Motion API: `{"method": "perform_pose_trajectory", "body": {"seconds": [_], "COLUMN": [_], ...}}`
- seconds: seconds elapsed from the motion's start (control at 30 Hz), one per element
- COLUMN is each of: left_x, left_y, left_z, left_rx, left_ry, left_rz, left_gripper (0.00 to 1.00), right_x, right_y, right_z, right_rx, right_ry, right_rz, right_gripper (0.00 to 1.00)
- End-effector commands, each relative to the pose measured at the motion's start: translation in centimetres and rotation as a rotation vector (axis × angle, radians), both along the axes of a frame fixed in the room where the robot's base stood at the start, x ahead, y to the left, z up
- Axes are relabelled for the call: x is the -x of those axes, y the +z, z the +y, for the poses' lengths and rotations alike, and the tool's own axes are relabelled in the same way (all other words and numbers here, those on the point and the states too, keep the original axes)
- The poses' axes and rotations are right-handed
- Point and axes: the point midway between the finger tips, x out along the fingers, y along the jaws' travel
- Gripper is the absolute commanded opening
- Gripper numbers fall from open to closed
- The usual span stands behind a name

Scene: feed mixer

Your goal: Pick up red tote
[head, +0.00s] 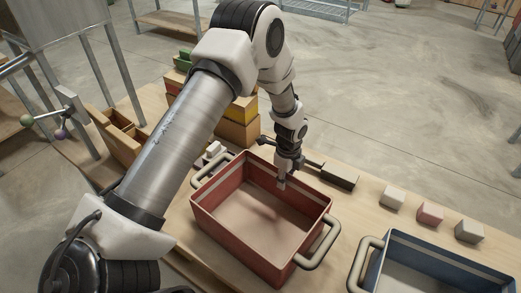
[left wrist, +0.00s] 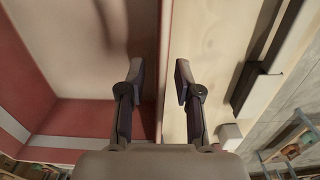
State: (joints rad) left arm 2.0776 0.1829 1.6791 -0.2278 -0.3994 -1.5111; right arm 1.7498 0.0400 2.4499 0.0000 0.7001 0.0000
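The red tote (head: 232,240) stands upright on the wooden table in the middle of the head view, with a grey handle at each end. It looks empty inside. My left gripper (head: 284,182) points down at the tote's far long wall. In the left wrist view the gripper (left wrist: 160,82) is open, with one finger on the inner side of the red tote's wall (left wrist: 90,115) and the other on the outer side. A gap shows between each finger and the wall. My right gripper is not in view.
A blue tote (head: 445,258) stands to the right. Three small blocks, white (head: 392,197), pink (head: 430,213) and grey (head: 469,230), line the table's far edge. A dark bar-like object (head: 340,175) lies behind the red tote. Stacked boxes (head: 238,130) stand farther back.

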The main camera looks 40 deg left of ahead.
Motion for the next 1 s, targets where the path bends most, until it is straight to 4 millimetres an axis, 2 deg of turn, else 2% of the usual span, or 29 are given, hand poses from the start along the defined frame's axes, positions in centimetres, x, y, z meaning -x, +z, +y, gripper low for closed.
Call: {"method": "perform_pose_trajectory", "body": {"seconds": [0.03, 0.07, 0.53, 0.67, 0.9, 1.0], "left_x": [0.0, 0.0, 0.0, -0.1, -0.1, 0.0], "left_y": [0.0, 0.0, 0.5, 2.6, 8.1, 9.4], "left_z": [0.0, 0.0, 0.0, 0.0, 0.0, -0.1], "left_rx": [0.0, 0.0, 0.0, 0.0, 0.0, 0.0], "left_ry": [0.0, 0.0, 0.001, 0.001, 0.001, 0.012], "left_rz": [0.0, 0.0, -0.001, -0.005, -0.003, -0.001], "left_gripper": [0.11, 0.0, 0.0, 0.0, 0.0, 0.0], "right_x": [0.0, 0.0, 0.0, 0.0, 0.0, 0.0], "right_y": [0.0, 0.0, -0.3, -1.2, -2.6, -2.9], "right_z": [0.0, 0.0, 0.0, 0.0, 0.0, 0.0], "right_rx": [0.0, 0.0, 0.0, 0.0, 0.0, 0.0], "right_ry": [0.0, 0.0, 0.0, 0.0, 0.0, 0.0], "right_rz": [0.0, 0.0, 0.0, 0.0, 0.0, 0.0], "right_gripper": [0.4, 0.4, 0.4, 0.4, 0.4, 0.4]}}
